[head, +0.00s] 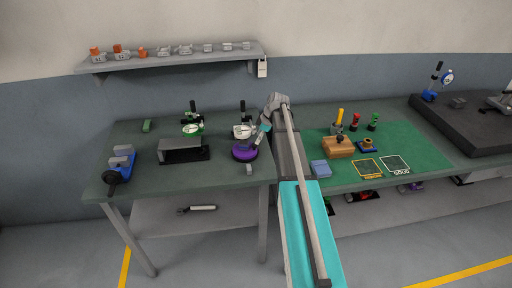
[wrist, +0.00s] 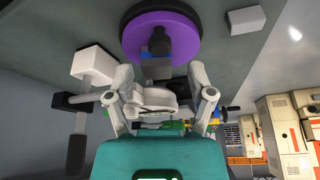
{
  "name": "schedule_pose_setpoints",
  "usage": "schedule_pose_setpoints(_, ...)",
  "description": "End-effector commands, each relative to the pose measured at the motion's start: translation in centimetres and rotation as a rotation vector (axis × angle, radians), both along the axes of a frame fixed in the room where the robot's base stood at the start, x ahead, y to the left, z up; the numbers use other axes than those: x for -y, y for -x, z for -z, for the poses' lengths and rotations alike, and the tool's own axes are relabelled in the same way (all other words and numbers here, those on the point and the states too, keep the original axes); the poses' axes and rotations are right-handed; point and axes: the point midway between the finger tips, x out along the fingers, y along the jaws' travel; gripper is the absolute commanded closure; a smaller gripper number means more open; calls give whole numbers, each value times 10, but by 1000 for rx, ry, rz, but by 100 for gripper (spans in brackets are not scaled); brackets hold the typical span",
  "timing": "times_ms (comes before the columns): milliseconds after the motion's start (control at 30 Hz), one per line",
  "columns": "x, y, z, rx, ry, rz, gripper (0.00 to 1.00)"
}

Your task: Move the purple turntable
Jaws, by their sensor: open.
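The purple turntable (head: 245,152) is a purple disc on a dark round base, near the right end of the left workbench. In the wrist view the turntable (wrist: 178,22) is at the top centre, with a blue and dark post over its middle. My gripper (head: 260,136) is just above and right of the turntable in the head view. In the wrist view my gripper (wrist: 160,74) has its fingers apart, pointing toward the turntable's near edge. Nothing is clearly held between them. I cannot tell whether a finger touches the turntable.
A white-headed tool with a black handle (head: 243,131) stands just behind the turntable. A small grey block (head: 249,169) is in front of it. A dark plate with a grey block (head: 182,150) and a blue vise (head: 122,163) are farther left. The bench's front middle is clear.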

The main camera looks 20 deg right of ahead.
Motion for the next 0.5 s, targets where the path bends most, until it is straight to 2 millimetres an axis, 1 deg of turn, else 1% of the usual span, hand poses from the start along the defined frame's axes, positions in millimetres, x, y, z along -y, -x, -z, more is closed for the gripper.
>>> schedule_pose_setpoints(33, -1, -1, 8, 0, 0, -1, 30)
schedule_pose_setpoints(200, -5, -4, 20, 0, 0, -1, 30)
schedule_pose_setpoints(500, -10, -7, 33, 0, 0, 1, 30)
